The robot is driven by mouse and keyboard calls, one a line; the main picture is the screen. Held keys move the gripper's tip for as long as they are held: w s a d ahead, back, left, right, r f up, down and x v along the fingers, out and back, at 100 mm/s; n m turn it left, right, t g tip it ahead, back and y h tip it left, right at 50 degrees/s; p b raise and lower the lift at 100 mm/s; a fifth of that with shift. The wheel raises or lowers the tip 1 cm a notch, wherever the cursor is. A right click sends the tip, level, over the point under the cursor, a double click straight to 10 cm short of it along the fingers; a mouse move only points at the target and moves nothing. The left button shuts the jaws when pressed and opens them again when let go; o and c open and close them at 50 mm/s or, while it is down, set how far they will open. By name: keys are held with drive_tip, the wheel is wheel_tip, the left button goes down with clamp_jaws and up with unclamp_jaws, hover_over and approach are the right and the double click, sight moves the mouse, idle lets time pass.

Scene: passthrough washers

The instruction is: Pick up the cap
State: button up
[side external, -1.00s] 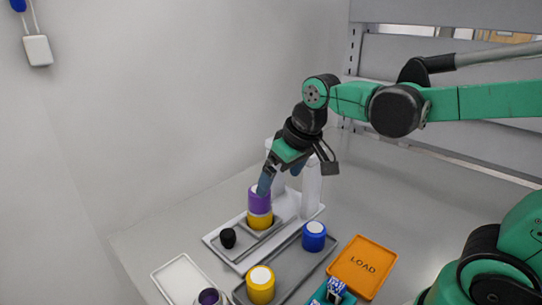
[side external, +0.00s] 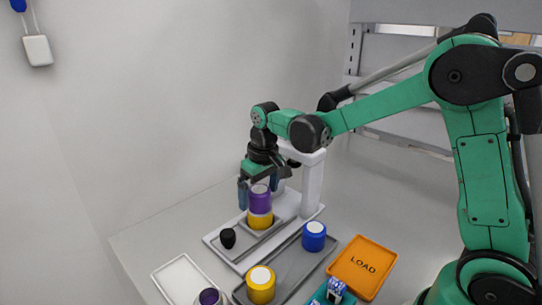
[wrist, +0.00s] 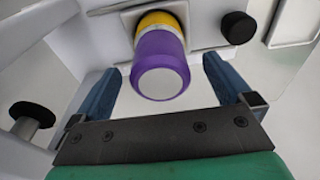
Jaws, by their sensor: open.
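A purple piece with a white top (side external: 260,199) sits upright on a yellow piece (side external: 260,220) in a square holder on the white stand. In the wrist view the purple piece (wrist: 160,65) shows its pale round end towards me. I cannot tell for sure whether this purple piece is the cap. My gripper (side external: 258,190) is over the stack with its blue fingers pointing down. In the wrist view my gripper (wrist: 162,66) is open, with one finger on each side of the purple piece and visible gaps on both sides. Nothing is held.
A small black knob-like piece (side external: 228,238) stands beside the stack. The white stand's upright (side external: 312,185) rises close behind my gripper. A grey tray holds a blue piece (side external: 314,236) and a yellow piece (side external: 261,284). An orange LOAD tray (side external: 345,275) is empty.

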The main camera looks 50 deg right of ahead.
drive_tip(key=shift+f, duration=0.1)
drive_tip(key=c, duration=1.3)
